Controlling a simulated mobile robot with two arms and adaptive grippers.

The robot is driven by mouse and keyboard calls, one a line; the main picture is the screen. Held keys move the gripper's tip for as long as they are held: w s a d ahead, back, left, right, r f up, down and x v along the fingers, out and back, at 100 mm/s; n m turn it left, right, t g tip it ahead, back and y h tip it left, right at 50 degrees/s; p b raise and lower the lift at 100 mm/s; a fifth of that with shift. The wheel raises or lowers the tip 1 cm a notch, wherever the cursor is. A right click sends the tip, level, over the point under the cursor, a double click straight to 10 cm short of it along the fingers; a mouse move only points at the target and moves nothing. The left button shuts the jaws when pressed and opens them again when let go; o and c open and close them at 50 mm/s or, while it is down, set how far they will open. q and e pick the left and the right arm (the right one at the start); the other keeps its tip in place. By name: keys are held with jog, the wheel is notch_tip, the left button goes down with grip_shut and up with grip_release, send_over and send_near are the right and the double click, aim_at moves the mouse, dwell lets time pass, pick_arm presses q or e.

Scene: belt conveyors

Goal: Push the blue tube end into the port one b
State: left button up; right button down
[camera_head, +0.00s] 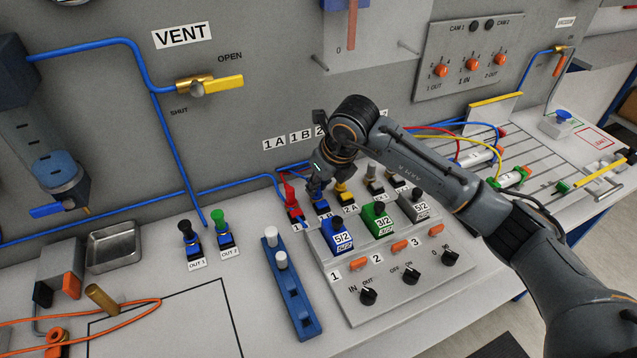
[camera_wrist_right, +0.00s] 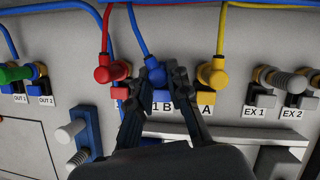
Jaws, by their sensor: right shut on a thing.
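The blue tube end (camera_wrist_right: 157,78) is a blue elbow fitting on a blue tube, held between the fingertips of my right gripper (camera_wrist_right: 162,80). It is at port one b, a blue block (camera_wrist_right: 163,95) labelled 1 B, between the red fitting and the yellow one. I cannot tell whether it is seated or only touching. In the head view my right gripper (camera_head: 318,188) points down over the port row, and the arm and fingers hide much of the fitting. My left gripper is not in view.
The red fitting (camera_wrist_right: 112,70) and yellow fitting (camera_wrist_right: 212,72) stand close on either side. Grey EX 1 (camera_wrist_right: 262,85) and EX 2 (camera_wrist_right: 300,85) ports are at right. Valve blocks, including a green one (camera_head: 378,218), stand in front.

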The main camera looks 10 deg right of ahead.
jog(key=shift+f, duration=0.15)
jog(key=c, duration=0.8)
grip_release()
jog(key=shift+r+p, duration=1.75)
jog(key=shift+r, duration=1.85)
jog(key=shift+f, duration=0.1)
